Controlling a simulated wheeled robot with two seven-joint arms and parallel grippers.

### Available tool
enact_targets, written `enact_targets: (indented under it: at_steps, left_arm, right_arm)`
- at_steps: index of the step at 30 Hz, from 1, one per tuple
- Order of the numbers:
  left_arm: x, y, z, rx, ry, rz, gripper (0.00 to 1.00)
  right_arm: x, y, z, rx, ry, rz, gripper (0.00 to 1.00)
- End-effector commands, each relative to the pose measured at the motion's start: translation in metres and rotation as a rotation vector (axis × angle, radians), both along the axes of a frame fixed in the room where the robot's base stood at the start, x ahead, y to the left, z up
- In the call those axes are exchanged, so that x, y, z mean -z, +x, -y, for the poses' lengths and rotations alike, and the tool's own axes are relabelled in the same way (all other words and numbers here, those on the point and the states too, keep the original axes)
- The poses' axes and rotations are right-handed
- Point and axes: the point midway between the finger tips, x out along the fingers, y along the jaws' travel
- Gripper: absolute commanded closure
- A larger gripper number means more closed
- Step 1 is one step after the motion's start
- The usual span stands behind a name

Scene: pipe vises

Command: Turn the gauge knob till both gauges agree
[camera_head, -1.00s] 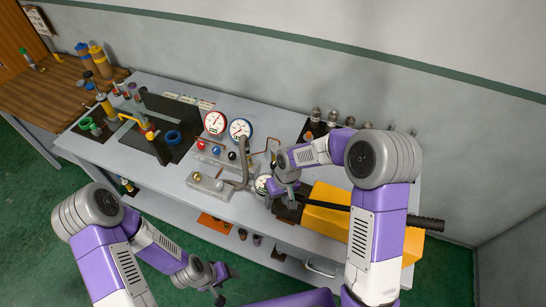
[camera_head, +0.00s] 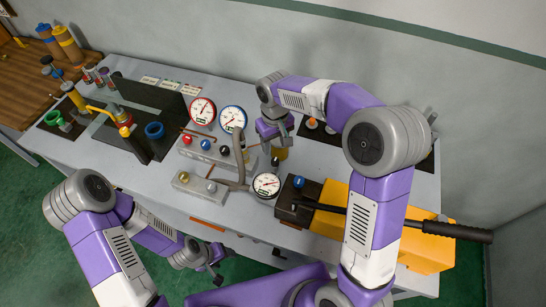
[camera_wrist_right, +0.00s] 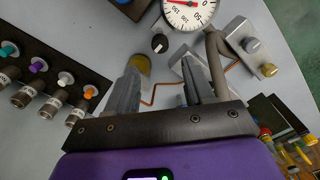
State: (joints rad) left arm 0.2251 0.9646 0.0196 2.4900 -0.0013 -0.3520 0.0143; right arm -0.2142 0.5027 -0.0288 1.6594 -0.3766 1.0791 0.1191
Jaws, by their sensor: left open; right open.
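A red-rimmed gauge (camera_head: 202,111) and a blue-rimmed gauge (camera_head: 232,119) stand side by side behind a grey block. A third, dark-rimmed gauge (camera_head: 266,185) sits nearer the front; it also shows in the right wrist view (camera_wrist_right: 190,12). A small black knob (camera_wrist_right: 160,43) with a white mark stands beside that gauge. A brass cylinder (camera_wrist_right: 139,65) is close to one finger; I cannot tell if they touch. Which knob is the gauge knob is unclear. My right gripper (camera_head: 275,147) is open above the bench, its fingers (camera_wrist_right: 163,75) apart. My left gripper (camera_head: 216,268) is open, low at the bench front.
The grey block (camera_head: 210,153) carries red, blue and black knobs. A bent grey pipe (camera_head: 240,155) rises beside it. A yellow pump (camera_head: 425,245) with a black lever (camera_head: 440,229) fills the bench's right. Several capped fittings (camera_wrist_right: 45,85) stand in a dark rack.

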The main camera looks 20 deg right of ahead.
Motion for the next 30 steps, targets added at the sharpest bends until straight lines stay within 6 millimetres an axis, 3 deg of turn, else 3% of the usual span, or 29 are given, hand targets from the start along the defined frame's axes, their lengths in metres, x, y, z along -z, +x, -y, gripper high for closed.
enact_targets:
  at_steps: [15, 27, 30]
  left_arm:
    - [0.005, 0.0, 0.0, 0.0, 0.0, 0.0, 0.37]
    - [0.005, 0.0, 0.0, 0.0, 0.0, 0.0, 0.37]
    - [0.005, 0.0, 0.0, 0.0, 0.0, 0.0, 0.37]
  right_arm:
    - [0.067, -0.001, 0.0, 0.0, -0.001, -0.002, 0.47]
    - [0.076, -0.001, 0.0, 0.0, 0.0, 0.0, 0.47]
    - [0.076, 0.0, 0.0, 0.0, 0.0, 0.0, 0.63]
